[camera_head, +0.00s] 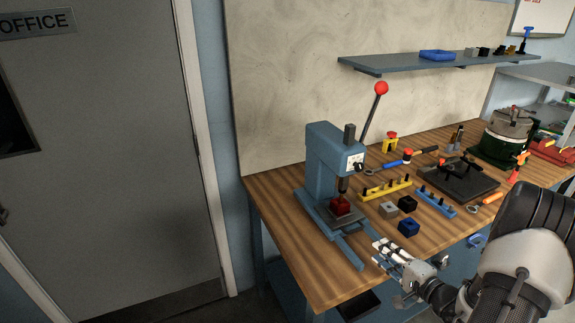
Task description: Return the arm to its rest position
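My gripper (378,251) is at the front edge of the wooden workbench (325,283), in front of the blue press. Its two pale fingers point up and to the left and look spread apart, with nothing visible between them. My arm reaches in from the lower right corner. The blue arbor press (325,155) stands upright on the bench, its red-knobbed lever raised. A red block (341,205) sits under its ram. I cannot tell from this view how high my gripper is above the bench.
A black block (407,204), a grey block (388,210) and a blue block (408,227) lie right of the press. Yellow (384,190) and blue (436,202) racks, a dark plate (462,182) and hand tools lie beyond. A shelf (400,63) overhangs the bench. A grey door (110,170) is at left.

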